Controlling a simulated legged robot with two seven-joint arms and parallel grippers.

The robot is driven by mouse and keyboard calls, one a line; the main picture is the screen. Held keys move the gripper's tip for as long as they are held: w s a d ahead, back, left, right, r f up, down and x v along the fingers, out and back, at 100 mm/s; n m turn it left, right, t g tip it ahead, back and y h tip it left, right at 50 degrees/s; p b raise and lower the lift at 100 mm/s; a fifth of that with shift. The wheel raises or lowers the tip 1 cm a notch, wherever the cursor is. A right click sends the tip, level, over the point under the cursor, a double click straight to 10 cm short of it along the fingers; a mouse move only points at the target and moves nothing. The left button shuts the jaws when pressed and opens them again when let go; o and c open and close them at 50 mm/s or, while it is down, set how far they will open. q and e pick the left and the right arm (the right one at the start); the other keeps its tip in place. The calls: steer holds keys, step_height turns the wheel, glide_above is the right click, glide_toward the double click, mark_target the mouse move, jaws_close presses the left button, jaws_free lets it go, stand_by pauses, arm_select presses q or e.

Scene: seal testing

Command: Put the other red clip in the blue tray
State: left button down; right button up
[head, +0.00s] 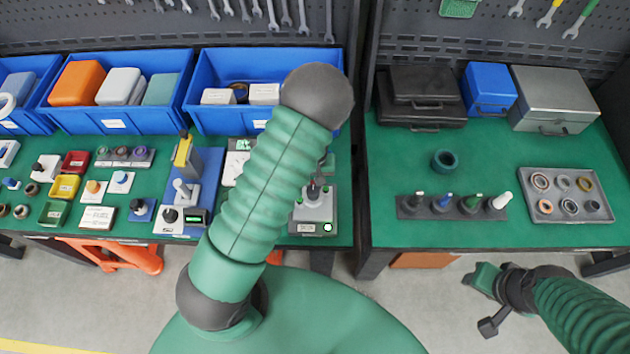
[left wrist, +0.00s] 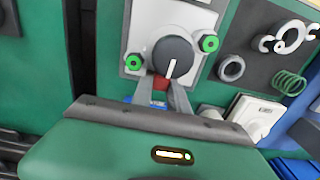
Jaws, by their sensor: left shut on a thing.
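My left arm crosses the middle of the head view and hides its own gripper there. In the left wrist view my left gripper (left wrist: 161,88) is shut on a small red piece (left wrist: 160,83), apparently the red clip. It is just below a dark round knob with a white pointer (left wrist: 173,58); I cannot tell whether they touch. No other red clip is clear. Which tray is meant is unclear. My right gripper (head: 480,297) hangs empty in front of the right bench.
The knob sits on a pale panel (left wrist: 142,27) with green round buttons. The left bench holds small red (head: 76,161), yellow (head: 65,186) and green (head: 54,213) trays and several devices. The right bench has cases, a parts tray (head: 590,210) and clear green surface.

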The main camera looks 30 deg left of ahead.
mark_target(313, 181)
arm_select(q)
steer(key=shift+a+r+p, duration=0.1)
steer(key=shift+r+p, duration=0.2)
steer(key=shift+d+r+p, duration=0.2)
steer(key=shift+r+p, duration=0.45)
steer(key=shift+r, duration=0.15)
steer(key=shift+r+p, duration=0.3)
steer(key=shift+r, duration=0.05)
steer(key=shift+a+r, duration=0.15)
steer(key=shift+r, duration=0.1)
arm_select(e)
steer(key=r, duration=0.3)
steer(key=shift+a, duration=0.3)
